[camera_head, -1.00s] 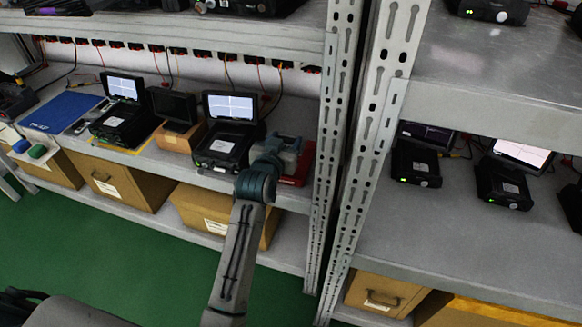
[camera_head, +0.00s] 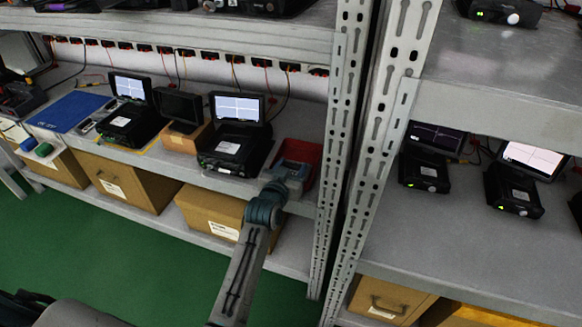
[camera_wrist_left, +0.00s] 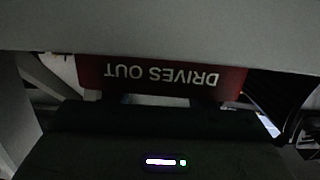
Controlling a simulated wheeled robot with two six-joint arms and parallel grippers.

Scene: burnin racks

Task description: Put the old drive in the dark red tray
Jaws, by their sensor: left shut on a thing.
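The dark red tray (camera_head: 309,151) stands on the middle shelf beside the left rack's upright. In the left wrist view the tray's front (camera_wrist_left: 165,88) carries the upside-down words "DRIVES OUT". My left gripper (camera_head: 291,172) is at the tray's front side in the head view and covers part of it. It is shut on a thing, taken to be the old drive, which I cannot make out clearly. A dark body with a lit white strip and a green light fills the bottom of the left wrist view. My right gripper is not in view.
A black unit with a lit screen (camera_head: 238,107) stands just left of the tray. The perforated upright (camera_head: 337,150) is close on the right. Cardboard boxes (camera_head: 212,207) sit on the shelf below. Green floor lies free in front.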

